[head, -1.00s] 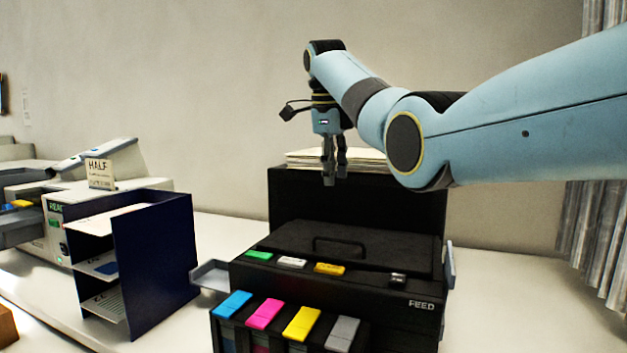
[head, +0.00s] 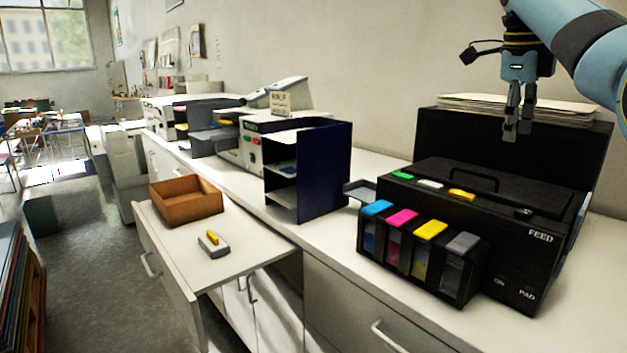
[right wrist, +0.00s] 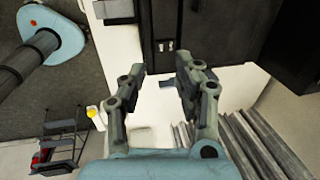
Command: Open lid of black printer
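The black printer (head: 525,255) stands on the white counter at the right of the head view. Its flat top lid (head: 535,192) lies down, with a black loop handle (head: 475,178) near its middle. My right gripper (head: 513,128) hangs fingers down above the printer, in front of the raised back part, above the lid and apart from the handle. In the right wrist view, the right gripper's fingers (right wrist: 160,75) are spread with nothing between them. The handle is not clear in that view. My left gripper is not in view.
Colored ink tanks (head: 420,250) stand at the printer's front. A paper stack (head: 520,107) lies on its raised back. A dark blue paper rack (head: 322,165) stands to the left.

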